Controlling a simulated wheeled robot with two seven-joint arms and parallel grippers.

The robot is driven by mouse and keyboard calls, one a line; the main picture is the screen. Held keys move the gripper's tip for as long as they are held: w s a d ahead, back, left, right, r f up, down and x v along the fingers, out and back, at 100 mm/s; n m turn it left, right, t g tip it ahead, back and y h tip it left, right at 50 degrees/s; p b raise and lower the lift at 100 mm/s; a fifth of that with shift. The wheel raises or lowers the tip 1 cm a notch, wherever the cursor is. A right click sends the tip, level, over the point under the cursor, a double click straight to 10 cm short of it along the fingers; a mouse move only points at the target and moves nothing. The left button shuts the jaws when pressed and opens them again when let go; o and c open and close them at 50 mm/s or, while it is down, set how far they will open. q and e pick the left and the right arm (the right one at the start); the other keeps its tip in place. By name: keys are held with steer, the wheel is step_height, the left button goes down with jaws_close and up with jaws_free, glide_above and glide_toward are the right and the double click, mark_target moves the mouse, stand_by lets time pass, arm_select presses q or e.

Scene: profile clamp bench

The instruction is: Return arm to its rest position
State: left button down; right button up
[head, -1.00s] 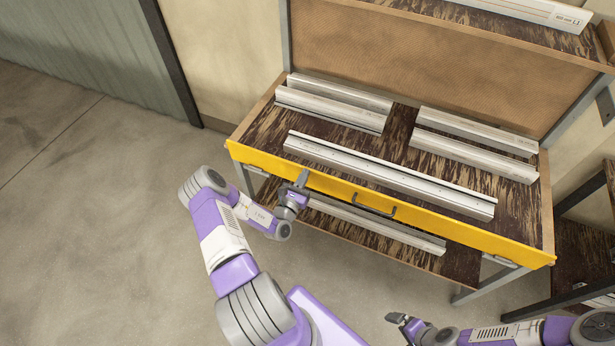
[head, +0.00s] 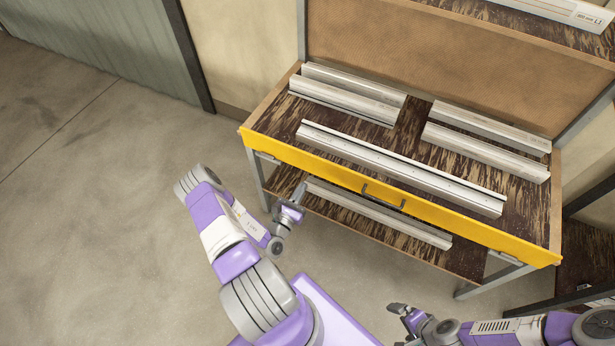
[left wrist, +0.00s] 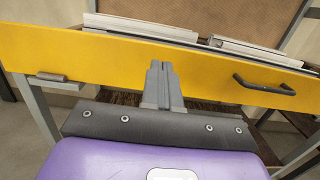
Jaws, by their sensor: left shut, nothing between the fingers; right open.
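My left gripper (head: 299,192) is shut and empty. It is in front of the bench, below the yellow drawer front (head: 345,177) and near the left end of the lower shelf. In the left wrist view its closed fingers (left wrist: 158,85) point at the yellow front (left wrist: 100,58), with nothing between them; I cannot tell the exact gap. My right gripper (head: 397,308) is low at the front right, clear of the bench, and open; its finger gap is hard to see at this size.
A long metal profile (head: 400,168) and several shorter profiles (head: 350,100) lie on the bench top. Another profile (head: 380,213) lies on the lower shelf. A dark handle (head: 383,197) sticks out from the yellow front. The floor (head: 90,210) to the left is clear.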

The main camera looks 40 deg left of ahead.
arm_select(q)
steer(key=v, duration=0.3)
steer(key=shift+r, duration=0.15)
steer(key=d+m+g+h+b, duration=0.3)
steer(key=d+m+g+h, duration=0.5)
steer(key=d+m+h, duration=1.05)
steer(key=s+d+f+m+g+y+b, duration=0.1)
steer(key=s+d+f+m+g, duration=0.35)
steer(key=s+d+g, duration=0.2)
steer(key=s+d+f+m+g+y+b, duration=0.1)
steer(key=s+d+f+m+g, duration=0.2)
steer(key=s+d+m+g, duration=0.4)
steer(key=w+a+f+m+t+y+b, duration=0.2)
steer(key=w+a+f+m+t+y, duration=0.1)
steer(key=w+m+y, duration=0.3)
steer(key=shift+w+f+m+y, duration=0.3)
steer(key=shift+f+y, duration=0.05)
steer(key=shift+f, duration=0.4)
